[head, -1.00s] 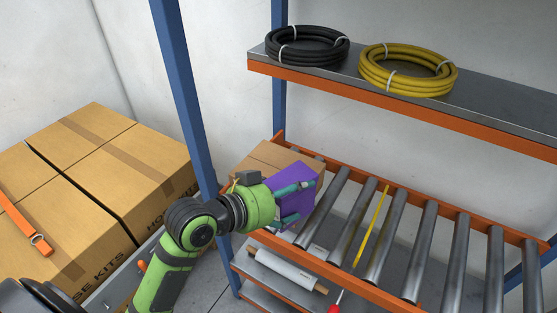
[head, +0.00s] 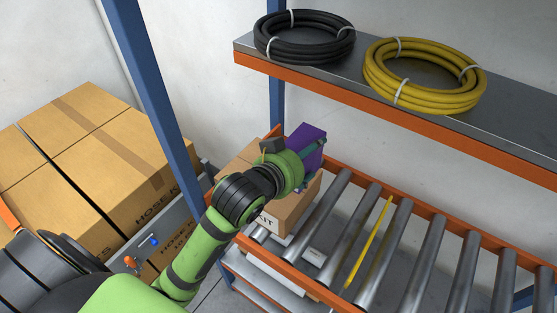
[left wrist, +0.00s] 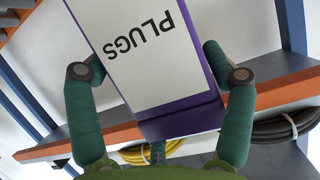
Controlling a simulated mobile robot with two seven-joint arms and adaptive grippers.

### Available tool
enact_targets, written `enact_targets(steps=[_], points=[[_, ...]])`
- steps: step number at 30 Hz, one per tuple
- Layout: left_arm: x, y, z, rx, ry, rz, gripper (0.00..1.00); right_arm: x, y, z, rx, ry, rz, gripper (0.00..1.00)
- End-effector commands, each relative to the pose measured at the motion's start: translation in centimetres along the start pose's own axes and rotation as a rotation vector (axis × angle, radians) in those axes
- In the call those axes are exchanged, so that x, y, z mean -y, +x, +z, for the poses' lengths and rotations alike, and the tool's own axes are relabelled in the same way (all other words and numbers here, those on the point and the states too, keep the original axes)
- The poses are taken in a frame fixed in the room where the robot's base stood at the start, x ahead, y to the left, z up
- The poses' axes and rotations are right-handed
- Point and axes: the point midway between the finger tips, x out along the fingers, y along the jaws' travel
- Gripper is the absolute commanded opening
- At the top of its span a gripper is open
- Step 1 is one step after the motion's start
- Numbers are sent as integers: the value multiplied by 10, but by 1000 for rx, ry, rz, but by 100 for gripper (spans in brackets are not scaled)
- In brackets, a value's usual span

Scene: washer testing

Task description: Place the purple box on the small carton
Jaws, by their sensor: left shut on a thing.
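The purple box (head: 309,143) is in my left gripper (head: 308,163), which is shut on it. In the left wrist view the box (left wrist: 182,117) sits between the two fingers (left wrist: 148,62), and its white label reads PLUGS. The small carton (head: 290,211) is brown and stands at the left end of the roller shelf. In the head view the purple box appears above the carton's top, near its back right. My gripper and wrist cover part of the carton, and I cannot tell whether box and carton touch. My right gripper is not in view.
The roller shelf (head: 373,232) has a yellow rod (head: 369,245) lying on it. An upper shelf (head: 510,125) holds a black hose coil (head: 303,50) and a yellow hose coil (head: 425,88). A blue post (head: 150,90) stands left of my wrist. Large cartons (head: 95,150) are at the left.

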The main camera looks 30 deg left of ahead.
Motion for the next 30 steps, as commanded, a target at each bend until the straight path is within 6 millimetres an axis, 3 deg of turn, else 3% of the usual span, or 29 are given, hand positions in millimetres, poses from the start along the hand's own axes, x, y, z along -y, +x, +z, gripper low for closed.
enact_targets(steps=[1,6,12,16,24,30], points=[[14,4,4,2,4,-7,31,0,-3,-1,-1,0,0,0],[49,21,21,1,3,-4,31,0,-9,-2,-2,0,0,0],[73,33,31,-5,2,-1,31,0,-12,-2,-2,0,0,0],[77,37,38,-4,-2,0,31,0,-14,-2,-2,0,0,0],[76,49,69,-5,-1,0,31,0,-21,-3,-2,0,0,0],[76,50,70,-7,0,0,31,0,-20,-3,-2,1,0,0]])
